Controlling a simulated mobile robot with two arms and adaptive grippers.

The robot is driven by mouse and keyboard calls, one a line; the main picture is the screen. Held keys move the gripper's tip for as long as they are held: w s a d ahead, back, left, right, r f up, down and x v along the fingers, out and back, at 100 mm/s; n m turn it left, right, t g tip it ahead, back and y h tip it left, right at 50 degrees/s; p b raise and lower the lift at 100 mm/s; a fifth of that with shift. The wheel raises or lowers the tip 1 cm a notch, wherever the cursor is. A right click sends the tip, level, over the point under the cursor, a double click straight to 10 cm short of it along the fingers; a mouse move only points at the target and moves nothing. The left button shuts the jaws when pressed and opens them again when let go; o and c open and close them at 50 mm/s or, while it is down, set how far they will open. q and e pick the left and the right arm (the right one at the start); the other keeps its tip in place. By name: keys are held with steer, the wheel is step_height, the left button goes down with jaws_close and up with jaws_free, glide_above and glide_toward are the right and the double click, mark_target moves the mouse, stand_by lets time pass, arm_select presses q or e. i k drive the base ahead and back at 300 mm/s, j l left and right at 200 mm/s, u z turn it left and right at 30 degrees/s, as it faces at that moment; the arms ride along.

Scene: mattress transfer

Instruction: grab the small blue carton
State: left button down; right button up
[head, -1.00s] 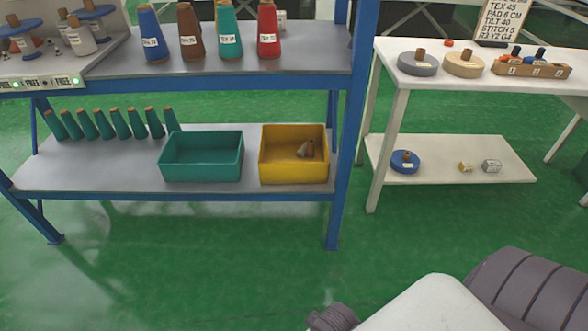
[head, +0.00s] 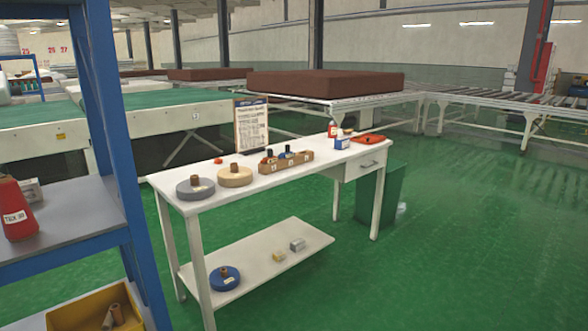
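A small blue and white carton (head: 342,143) stands near the back right of the white table (head: 320,164). Neither of my grippers shows in the head view.
On the table are a grey disc (head: 195,188), a beige disc (head: 235,177), a wooden tray (head: 286,162) and a sign (head: 251,124). A blue-framed shelf (head: 122,150) stands at left. A green bin (head: 384,195) is under the table's right end. Green floor (head: 480,240) is clear at right.

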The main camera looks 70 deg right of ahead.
mark_target(343, 142)
steer(key=z, duration=2.7)
